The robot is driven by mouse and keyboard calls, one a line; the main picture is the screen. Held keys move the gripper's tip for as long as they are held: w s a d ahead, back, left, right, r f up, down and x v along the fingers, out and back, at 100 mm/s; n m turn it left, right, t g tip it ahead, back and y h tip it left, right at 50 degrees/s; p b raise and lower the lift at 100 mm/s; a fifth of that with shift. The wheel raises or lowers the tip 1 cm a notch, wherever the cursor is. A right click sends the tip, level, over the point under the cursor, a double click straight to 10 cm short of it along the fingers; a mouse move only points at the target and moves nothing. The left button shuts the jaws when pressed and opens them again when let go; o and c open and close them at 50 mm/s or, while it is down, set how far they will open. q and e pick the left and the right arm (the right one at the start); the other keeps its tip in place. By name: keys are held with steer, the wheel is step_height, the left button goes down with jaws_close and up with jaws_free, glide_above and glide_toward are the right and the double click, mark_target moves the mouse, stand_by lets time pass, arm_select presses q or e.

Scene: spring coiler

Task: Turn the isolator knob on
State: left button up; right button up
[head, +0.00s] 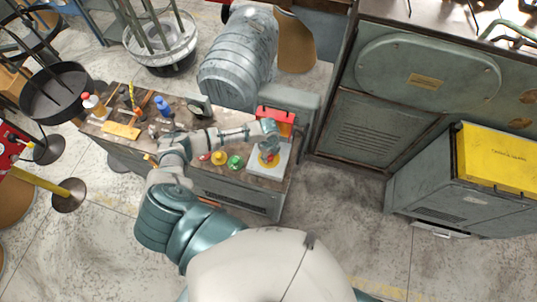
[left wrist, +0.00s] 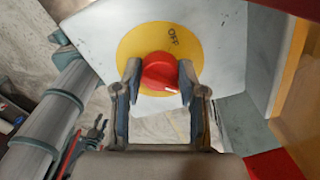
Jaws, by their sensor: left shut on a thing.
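The red isolator knob (left wrist: 159,72) sits on a yellow disc (left wrist: 137,45) marked OFF on a pale plate (left wrist: 225,45). The OFF label is at the disc's upper right, and the knob's white mark points to the lower right. My left gripper (left wrist: 160,82) has one finger on each side of the knob and is shut on it. In the head view the left gripper (head: 268,148) is over the isolator box (head: 256,168) at the bench's right end and hides most of the knob. My right gripper is not in view.
The bench (head: 240,191) also has a green button (head: 235,161), a yellow button (head: 219,158) and small tools. A red box (head: 276,116) stands just behind the isolator. A yellow-topped grey cabinet (head: 447,190) stands to the right, with open floor between.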

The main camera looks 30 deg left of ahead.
arm_select(q)
steer(key=o, duration=1.1)
steer(key=shift+o, duration=0.2)
steer(key=shift+r, duration=0.15)
step_height(320, 180, up, 12)
steer(key=shift+f, duration=0.2)
steer(key=shift+w, duration=0.1)
